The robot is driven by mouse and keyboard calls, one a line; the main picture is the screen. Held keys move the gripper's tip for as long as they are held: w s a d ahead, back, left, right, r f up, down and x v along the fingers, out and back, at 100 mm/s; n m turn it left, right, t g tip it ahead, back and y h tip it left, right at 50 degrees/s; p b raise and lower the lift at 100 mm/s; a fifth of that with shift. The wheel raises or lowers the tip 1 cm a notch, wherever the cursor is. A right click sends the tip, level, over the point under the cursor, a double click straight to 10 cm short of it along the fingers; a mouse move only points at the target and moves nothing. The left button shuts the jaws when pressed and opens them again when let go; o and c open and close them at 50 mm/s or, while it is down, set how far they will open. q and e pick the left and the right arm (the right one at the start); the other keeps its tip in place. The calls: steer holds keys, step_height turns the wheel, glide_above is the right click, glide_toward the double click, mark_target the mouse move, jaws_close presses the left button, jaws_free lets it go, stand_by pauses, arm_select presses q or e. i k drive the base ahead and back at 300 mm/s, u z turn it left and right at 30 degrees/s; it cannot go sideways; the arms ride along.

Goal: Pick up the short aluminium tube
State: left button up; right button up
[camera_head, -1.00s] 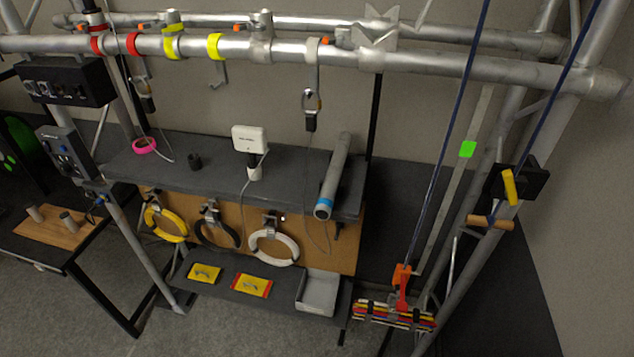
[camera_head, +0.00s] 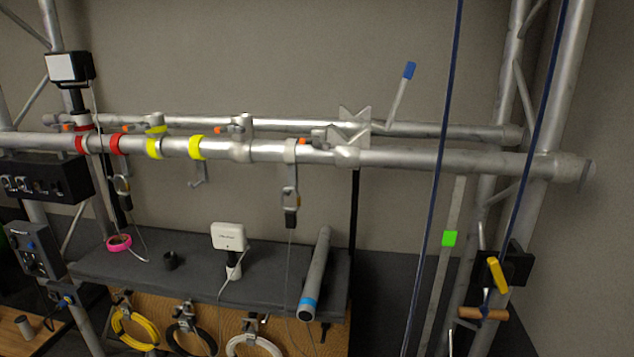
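A grey metal tube (camera_head: 317,268) with a blue band near its front end lies on the right part of the dark shelf (camera_head: 190,283). It points from the back of the shelf to the front, and its banded end reaches the front edge. A small grey cylinder (camera_head: 24,327) stands on a wooden board at the lower left, partly cut off by the picture edge. I cannot tell from its look alone which of these the task names. Neither of my grippers is in view.
A long horizontal truss pipe (camera_head: 420,158) with coloured bands and clamps crosses above the shelf. A hook (camera_head: 290,205) hangs near the tube. Blue ropes (camera_head: 437,165) hang at the right.

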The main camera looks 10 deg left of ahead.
mark_target(306, 310)
steer(key=z, duration=2.4)
steer(key=k, duration=1.75)
steer(key=u, duration=2.25)
